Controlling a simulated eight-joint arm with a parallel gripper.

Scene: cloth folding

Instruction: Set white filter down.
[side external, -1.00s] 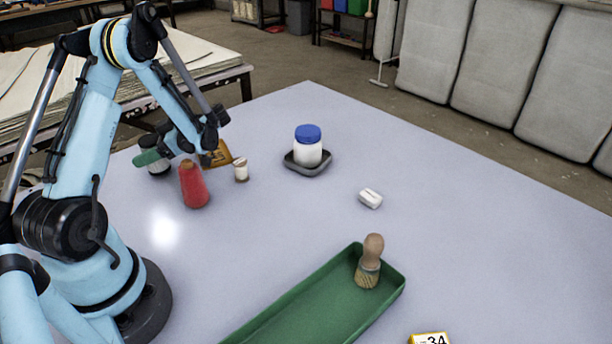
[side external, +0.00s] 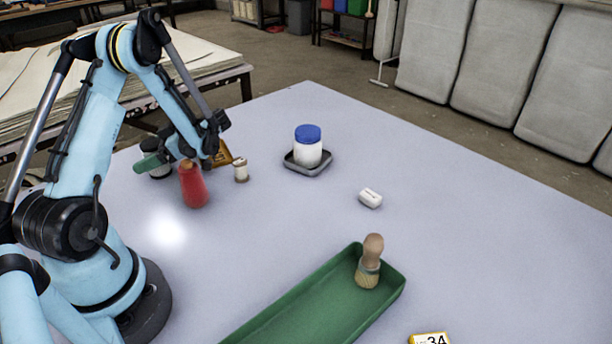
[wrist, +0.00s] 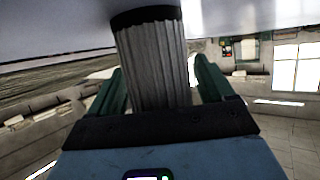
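The white filter (wrist: 153,65) is a pleated, greyish-white cylinder with a black end cap, filling the middle of the wrist view. My gripper (wrist: 160,85) has its two green fingers on either side of the filter and is shut on it. In the side view the filter (side external: 160,173) shows at the far left of the table, partly hidden by my gripper's green finger (side external: 150,162). The filter's black end is close to the pale tabletop in the wrist view; I cannot tell whether it touches.
A red cone-shaped object (side external: 193,188), a small spool-like item (side external: 241,170) and an orange-brown piece (side external: 222,155) stand nearby. A blue-lidded jar (side external: 308,148) sits on a dark tray (side external: 289,163). A green tray (side external: 300,312) holds a brush (side external: 369,262). The right tabletop is mostly clear.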

